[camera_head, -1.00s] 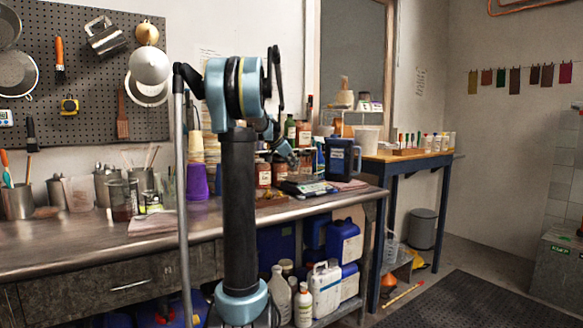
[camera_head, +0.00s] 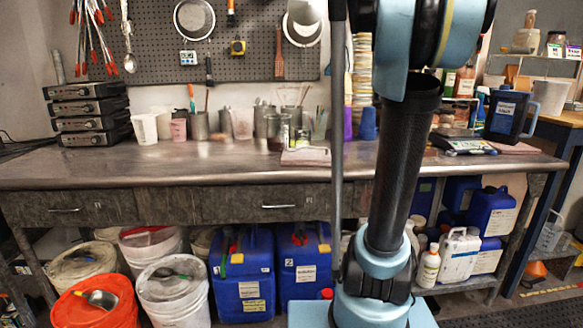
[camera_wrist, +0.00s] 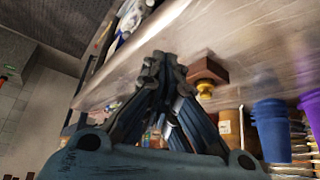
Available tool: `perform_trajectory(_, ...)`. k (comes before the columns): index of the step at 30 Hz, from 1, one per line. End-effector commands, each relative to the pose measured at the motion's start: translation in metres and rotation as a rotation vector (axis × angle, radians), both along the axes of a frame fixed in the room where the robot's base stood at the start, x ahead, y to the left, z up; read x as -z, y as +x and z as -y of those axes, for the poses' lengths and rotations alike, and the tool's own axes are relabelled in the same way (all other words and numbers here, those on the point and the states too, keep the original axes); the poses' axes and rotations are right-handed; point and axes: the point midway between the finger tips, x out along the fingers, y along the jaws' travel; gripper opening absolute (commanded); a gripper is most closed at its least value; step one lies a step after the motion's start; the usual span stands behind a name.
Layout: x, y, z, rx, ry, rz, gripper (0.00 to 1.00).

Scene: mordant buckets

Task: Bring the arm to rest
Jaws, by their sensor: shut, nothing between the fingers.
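My arm (camera_head: 403,160) rises at the right of the head view, in front of the metal-topped bench (camera_head: 220,162). Its upper links run off the top edge. My gripper (camera_wrist: 163,62) is in the wrist view, its dark fingertips together and nothing between them. It appears over or beside the bench top (camera_wrist: 225,35); the exact gap cannot be told. In the head view the gripper is not visible.
In the wrist view, a blue cup (camera_wrist: 271,130), a brown jar (camera_wrist: 230,125) and a wooden block (camera_wrist: 208,68) are near the fingers. A dark blue jug (camera_head: 510,115) stands at the bench's right end. Buckets (camera_head: 172,290) and blue canisters (camera_head: 242,275) are below.

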Motion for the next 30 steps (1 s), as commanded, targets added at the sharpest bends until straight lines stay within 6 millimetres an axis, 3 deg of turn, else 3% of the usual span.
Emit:
perform_trajectory(1,0.010,-0.015,-0.018,-0.048,0.011,-0.022,0.00)
perform_trajectory(6,0.043,-0.060,-0.067,-0.214,0.044,-0.099,0.00)
perform_trajectory(15,0.111,-0.144,-0.142,-0.527,0.098,-0.218,0.00)
perform_trajectory(24,0.185,-0.223,-0.199,-0.843,0.147,-0.312,0.00)
perform_trajectory(30,0.215,-0.252,-0.217,-0.971,0.165,-0.342,0.00)
